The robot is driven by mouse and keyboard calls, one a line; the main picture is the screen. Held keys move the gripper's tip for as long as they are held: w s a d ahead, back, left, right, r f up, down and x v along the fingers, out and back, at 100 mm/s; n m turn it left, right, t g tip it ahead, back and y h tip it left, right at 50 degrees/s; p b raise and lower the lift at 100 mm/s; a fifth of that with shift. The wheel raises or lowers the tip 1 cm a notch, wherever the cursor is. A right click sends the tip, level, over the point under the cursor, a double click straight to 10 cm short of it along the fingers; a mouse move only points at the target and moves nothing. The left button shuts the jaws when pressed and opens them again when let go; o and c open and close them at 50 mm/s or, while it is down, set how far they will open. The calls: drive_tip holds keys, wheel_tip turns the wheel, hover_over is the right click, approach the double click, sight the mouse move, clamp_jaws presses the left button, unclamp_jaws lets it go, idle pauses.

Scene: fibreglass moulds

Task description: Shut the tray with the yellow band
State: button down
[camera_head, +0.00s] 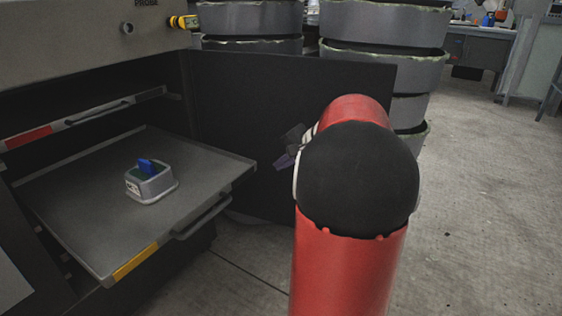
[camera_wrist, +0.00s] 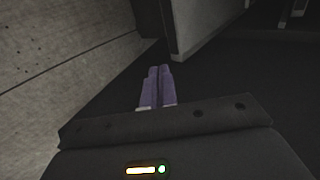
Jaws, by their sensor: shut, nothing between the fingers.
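The tray with the yellow band (camera_head: 90,228) is pulled out of the dark cabinet at the left in the head view. The yellow band (camera_head: 135,262) is on its front edge, beside a dark bar handle (camera_head: 203,216). A small grey box with a blue and green top (camera_head: 150,182) sits on the tray. My gripper (camera_head: 284,161) is right of the tray, apart from it, partly hidden behind my red arm. In the wrist view its purple fingers (camera_wrist: 156,87) are together and empty. The tray cannot be made out in the wrist view.
Another tray with a red band (camera_head: 28,137) is above, pushed further in. An open dark door (camera_head: 290,100) stands behind the pulled-out tray. Stacked grey moulds (camera_head: 385,45) stand behind the door. The concrete floor (camera_head: 475,190) at the right is clear.

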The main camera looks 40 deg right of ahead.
sight(248, 172)
drive_tip(key=w+a+f, duration=0.1)
drive_tip(key=w, duration=0.1)
drive_tip(key=w+f, duration=0.1)
drive_tip(key=w, duration=0.1)
drive_tip(key=w+a+f, duration=0.1)
drive_tip(key=w+f, duration=0.1)
drive_tip(key=w, duration=0.1)
drive_tip(key=shift+a, duration=0.35)
drive_tip(key=shift+w+a, duration=0.15)
drive_tip(key=shift+w, duration=0.25)
drive_tip(key=shift+w, duration=0.1)
